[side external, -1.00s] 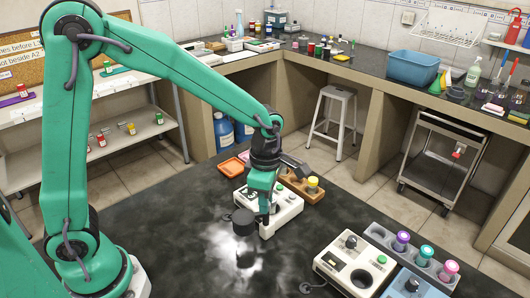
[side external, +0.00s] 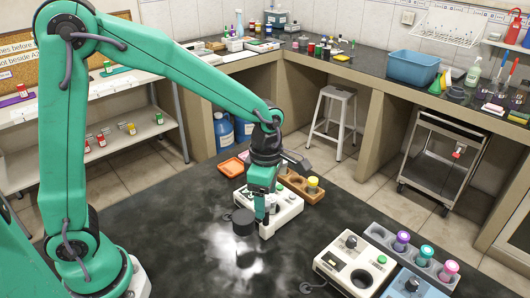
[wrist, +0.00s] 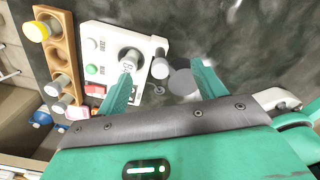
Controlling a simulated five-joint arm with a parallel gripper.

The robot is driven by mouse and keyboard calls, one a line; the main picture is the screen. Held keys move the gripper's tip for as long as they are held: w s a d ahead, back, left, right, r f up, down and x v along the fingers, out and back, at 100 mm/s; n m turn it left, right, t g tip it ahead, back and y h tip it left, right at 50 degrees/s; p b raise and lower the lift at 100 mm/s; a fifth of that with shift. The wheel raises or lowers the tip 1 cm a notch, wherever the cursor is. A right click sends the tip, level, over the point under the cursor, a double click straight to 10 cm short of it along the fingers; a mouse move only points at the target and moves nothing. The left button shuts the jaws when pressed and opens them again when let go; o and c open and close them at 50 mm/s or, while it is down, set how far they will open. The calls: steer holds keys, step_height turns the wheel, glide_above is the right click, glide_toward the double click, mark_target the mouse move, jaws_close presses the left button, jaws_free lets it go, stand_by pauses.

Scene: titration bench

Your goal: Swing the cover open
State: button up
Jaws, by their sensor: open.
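A white control box (side external: 287,207) stands on the dark bench; it also shows in the wrist view (wrist: 102,62), with a grey knob (wrist: 130,62), a green button and a red switch. A dark grey round piece (side external: 243,222) sits beside it at its left. The wrist view shows a flat grey disc (wrist: 182,82) off the box's edge; I cannot tell for sure which part is the cover. My gripper (side external: 264,218) points down at the box's near left side. In the wrist view its fingers (wrist: 161,74) are spread apart, with nothing visibly held.
A wooden rack (side external: 300,187) with a yellow-capped item stands behind the box. An orange tray (side external: 231,167) lies further back. A second, cream control box (side external: 330,264) and a grey rack (side external: 377,233) of colored-capped vials stand at right.

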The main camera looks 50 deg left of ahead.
steer(key=shift+r, duration=2.95)
steer(key=s+a+r+m+t, duration=0.2)
steer(key=s+m, duration=0.5)
steer(key=m, duration=0.5)
steer(key=s+a+r+m+t, duration=0.3)
steer(key=s+a+r+m, duration=0.2)
steer(key=m, duration=0.7)
steer(key=s+a, duration=0.2)
steer(key=shift+s+a+r+t, duration=0.25)
steer(key=shift+s+t, duration=0.05)
steer(key=shift+s, duration=0.1)
